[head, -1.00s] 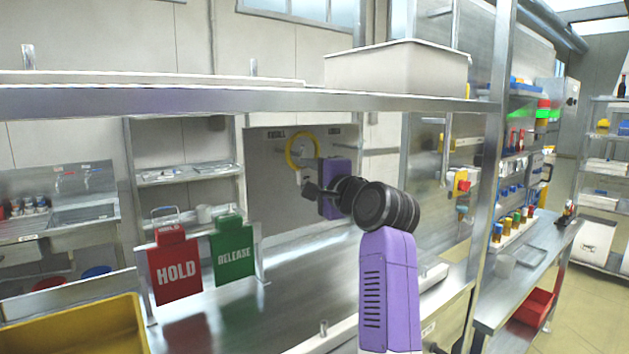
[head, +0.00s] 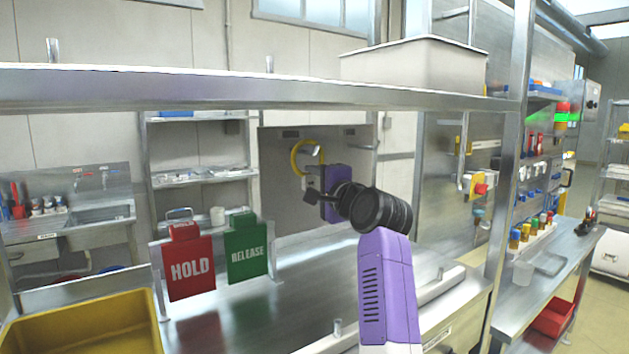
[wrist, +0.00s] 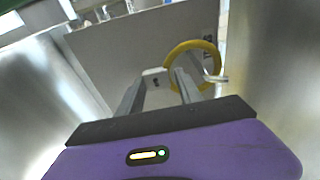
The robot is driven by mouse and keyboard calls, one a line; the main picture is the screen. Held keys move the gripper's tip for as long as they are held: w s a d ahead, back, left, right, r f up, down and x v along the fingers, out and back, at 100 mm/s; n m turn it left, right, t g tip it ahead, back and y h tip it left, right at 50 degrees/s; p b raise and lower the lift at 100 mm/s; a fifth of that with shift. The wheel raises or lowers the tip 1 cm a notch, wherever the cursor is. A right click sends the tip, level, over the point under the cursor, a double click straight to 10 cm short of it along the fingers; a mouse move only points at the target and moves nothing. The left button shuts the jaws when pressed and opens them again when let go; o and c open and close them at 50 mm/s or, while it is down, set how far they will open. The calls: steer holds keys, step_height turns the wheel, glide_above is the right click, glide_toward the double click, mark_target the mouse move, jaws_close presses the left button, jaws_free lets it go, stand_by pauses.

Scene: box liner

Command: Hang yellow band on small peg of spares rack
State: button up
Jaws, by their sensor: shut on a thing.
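The yellow band (head: 294,158) is a ring held upright in front of the grey rack panel (head: 278,205) in the head view. My gripper (head: 311,181) is shut on a pale piece at the band's lower edge. In the wrist view the band (wrist: 178,50) stands just beyond my fingertips (wrist: 168,75). A metal peg (wrist: 217,79) crosses the band's lower right edge, and its end shows in front of the ring. This peg (head: 316,151) also shows within the ring's opening in the head view. I cannot tell whether the band rests on it.
Another peg (head: 366,146) sticks out at the panel's right. A steel shelf (head: 200,88) with a pale bin (head: 415,68) runs above my arm. Red HOLD (head: 191,270) and green RELEASE (head: 247,250) signs stand left. A yellow tray (head: 90,310) is at lower left.

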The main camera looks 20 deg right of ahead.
steer(key=shift+f, duration=0.25)
steer(key=o, duration=2)
steer(key=shift+s+d+p, duration=0.35)
steer(key=shift+s+d, duration=0.15)
steer(key=shift+s, duration=1.1)
steer(key=shift+s+d+p, duration=0.3)
steer(key=shift+s+d, duration=0.2)
steer(key=shift+s, duration=1.05)
steer(key=shift+s+d+p, duration=0.35)
steer(key=shift+s+d, duration=0.15)
steer(key=shift+s, duration=1.1)
